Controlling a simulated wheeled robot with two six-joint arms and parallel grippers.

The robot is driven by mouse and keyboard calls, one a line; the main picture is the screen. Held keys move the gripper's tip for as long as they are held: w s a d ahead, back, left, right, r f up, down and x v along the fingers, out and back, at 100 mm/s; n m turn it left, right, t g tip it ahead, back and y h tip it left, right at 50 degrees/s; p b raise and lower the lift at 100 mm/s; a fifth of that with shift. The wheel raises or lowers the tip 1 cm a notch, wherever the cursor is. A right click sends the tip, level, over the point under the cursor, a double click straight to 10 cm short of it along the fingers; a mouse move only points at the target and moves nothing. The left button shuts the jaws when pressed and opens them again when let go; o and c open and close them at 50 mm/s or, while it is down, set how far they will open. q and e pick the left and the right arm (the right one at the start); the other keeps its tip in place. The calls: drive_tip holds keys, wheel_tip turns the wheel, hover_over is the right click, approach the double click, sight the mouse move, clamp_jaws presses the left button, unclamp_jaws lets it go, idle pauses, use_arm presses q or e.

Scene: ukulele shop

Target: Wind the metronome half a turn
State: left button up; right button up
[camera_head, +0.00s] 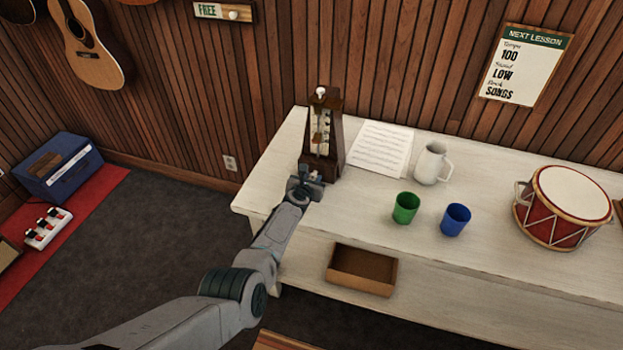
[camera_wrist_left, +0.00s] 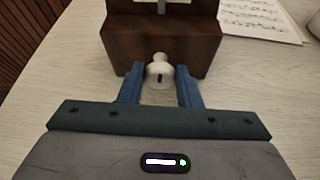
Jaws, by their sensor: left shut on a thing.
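The metronome (camera_head: 334,142) is a dark brown wooden tapered case with a pale dial and a white knob on top. It stands upright at the back left of the white table, and its lower part fills the top of the left wrist view (camera_wrist_left: 190,40). A small white winding key (camera_wrist_left: 159,69) sticks out of its near face. My left gripper (camera_head: 309,180) is at the metronome's base, its blue fingers on either side of the key and shut on it. My right gripper is out of view.
On the white table (camera_head: 470,225) are a music sheet (camera_head: 381,147), a white jug (camera_head: 432,163), a green cup (camera_head: 406,208), a blue cup (camera_head: 455,219) and a red drum (camera_head: 565,207). An open brown box (camera_head: 362,270) sits below the tabletop's front edge.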

use_arm(q)
drive_tip(key=shift+d+m+y, duration=0.1)
drive_tip(key=shift+m+y, duration=0.3)
drive_tip(key=shift+m, duration=0.1)
drive_tip(key=shift+d+m+t+y, duration=0.1)
drive_tip(key=shift+m+t+y, duration=0.25)
drive_tip(key=shift+m, duration=0.35)
drive_tip(key=shift+f+m+t+y+b, duration=0.1)
drive_tip(key=shift+m+t+y+b, duration=0.15)
drive_tip(key=shift+m+y+b, duration=0.4)
drive_tip(key=shift+m, duration=0.25)
drive_tip(key=o, duration=0.9)
drive_tip(key=shift+o, duration=0.2)
drive_tip(key=shift+w+f, duration=0.1)
